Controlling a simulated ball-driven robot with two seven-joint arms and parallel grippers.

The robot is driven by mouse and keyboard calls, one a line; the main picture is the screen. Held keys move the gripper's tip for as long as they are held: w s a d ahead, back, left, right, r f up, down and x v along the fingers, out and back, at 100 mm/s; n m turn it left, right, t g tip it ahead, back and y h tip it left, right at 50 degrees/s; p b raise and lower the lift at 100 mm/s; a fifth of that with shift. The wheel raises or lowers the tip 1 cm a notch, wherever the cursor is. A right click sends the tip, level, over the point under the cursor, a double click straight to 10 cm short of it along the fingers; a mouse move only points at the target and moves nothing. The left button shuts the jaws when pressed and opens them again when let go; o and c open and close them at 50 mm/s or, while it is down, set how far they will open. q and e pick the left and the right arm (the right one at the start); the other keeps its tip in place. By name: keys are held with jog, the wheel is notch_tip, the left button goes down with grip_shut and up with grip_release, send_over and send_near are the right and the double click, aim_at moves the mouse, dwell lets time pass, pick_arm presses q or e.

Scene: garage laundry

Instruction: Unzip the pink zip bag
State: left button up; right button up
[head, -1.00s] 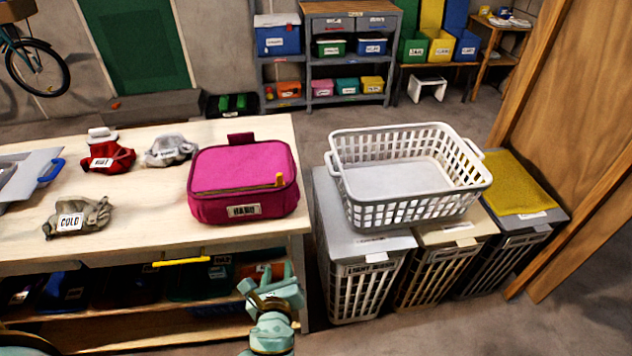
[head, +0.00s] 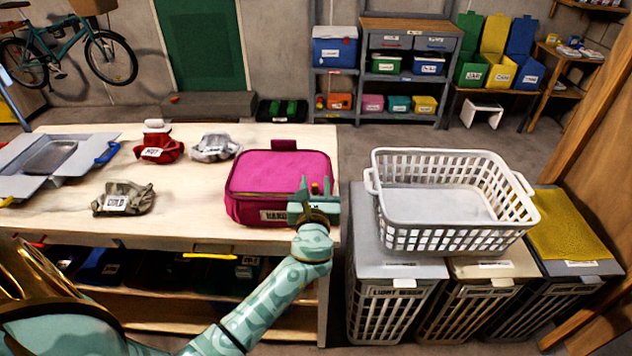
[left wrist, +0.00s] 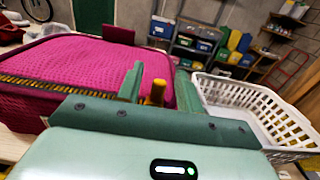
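The pink zip bag (head: 268,172) stands on the workbench near its right end, with its lid down and a label on its front. Its yellow zip pull (head: 315,188) stands up at the front right corner of the top; the pull also shows in the left wrist view (left wrist: 155,92). My left gripper (head: 316,184) is at that corner, fingers open, one on each side of the pull. In the left wrist view a gap shows between the pull and the fingers. The zip teeth (left wrist: 30,82) run along the bag's edge there. My right gripper is not in view.
The workbench (head: 185,200) also holds labelled cloth bundles (head: 122,200) and a grey open box (head: 45,158) on the left. A white laundry basket (head: 450,240) sits on the hampers right of the bench, near my left gripper. Shelves stand behind.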

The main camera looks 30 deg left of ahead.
aim_at(258, 189)
pick_arm(q)
jog(key=shift+x, duration=0.95)
grip_shut()
jog(key=shift+s+a, duration=0.2)
jog(key=shift+a, duration=0.15)
jog(key=s+a+p, duration=0.1)
jog(key=s+a, duration=0.1)
jog(key=a, duration=0.2)
jog(key=s+a+p, duration=0.1)
jog(key=s+a, duration=0.2)
jog(key=a, duration=0.1)
jog(key=s+a+p, duration=0.1)
jog(key=s+a, duration=0.1)
jog(key=a, duration=0.2)
jog(key=shift+s, duration=0.15)
jog(key=shift+d, duration=0.3)
grip_release()
